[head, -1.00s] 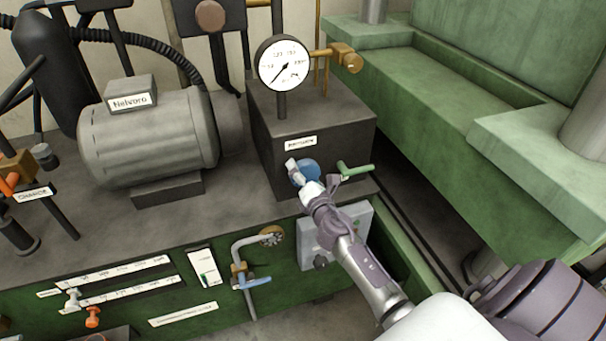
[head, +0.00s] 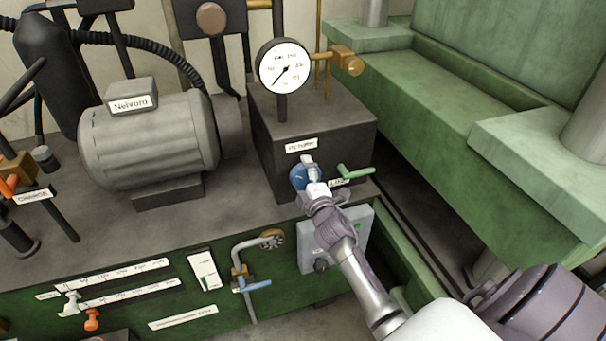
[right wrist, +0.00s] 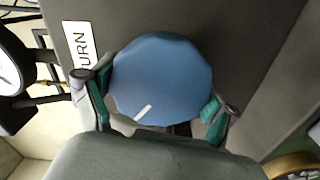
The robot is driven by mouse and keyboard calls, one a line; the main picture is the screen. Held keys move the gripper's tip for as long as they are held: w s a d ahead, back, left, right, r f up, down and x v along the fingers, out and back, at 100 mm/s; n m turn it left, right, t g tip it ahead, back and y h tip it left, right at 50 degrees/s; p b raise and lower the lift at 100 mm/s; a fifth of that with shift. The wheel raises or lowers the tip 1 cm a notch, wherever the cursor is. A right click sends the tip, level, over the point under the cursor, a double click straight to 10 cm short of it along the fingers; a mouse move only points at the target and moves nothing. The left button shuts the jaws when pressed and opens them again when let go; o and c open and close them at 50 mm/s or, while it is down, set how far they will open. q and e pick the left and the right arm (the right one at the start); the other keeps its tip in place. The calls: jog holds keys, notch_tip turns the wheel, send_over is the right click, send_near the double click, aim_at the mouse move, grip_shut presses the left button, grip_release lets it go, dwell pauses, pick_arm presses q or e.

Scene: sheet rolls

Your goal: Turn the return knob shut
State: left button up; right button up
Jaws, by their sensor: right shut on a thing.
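The return knob (head: 298,178) is a round blue knob on the front face of the dark block, below a white label that is too small to read in the head view. In the right wrist view the knob (right wrist: 165,75) fills the middle, with a short white mark near its lower edge. The label (right wrist: 80,46) beside it shows "URN". My right gripper (head: 313,180) is at the knob, with its fingers on opposite sides of it, shut on it. It covers part of the knob in the head view. My left gripper is not in view.
A green lever (head: 356,170) sticks out just right of the knob. A pressure gauge (head: 284,67) stands above the block (head: 345,130). A grey box (head: 360,222) is below my right gripper. A blue-handled valve (head: 256,286) is lower left, and a grey motor (head: 150,140) stands left.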

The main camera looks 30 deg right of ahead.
jog(key=m+p, duration=0.1)
jog(key=m, duration=0.4)
jog(key=shift+m, duration=0.3)
jog(key=m+p, duration=0.1)
jog(key=m, duration=0.4)
jog(key=shift+d+p, duration=0.1)
jog(key=shift+p, duration=0.2)
jog(key=shift+m, duration=0.3)
jog(key=o, duration=0.9)
jog(key=shift+o, duration=0.2)
jog(key=shift+s, duration=0.3)
jog(key=v, duration=1.1)
jog(key=shift+s, duration=0.25)
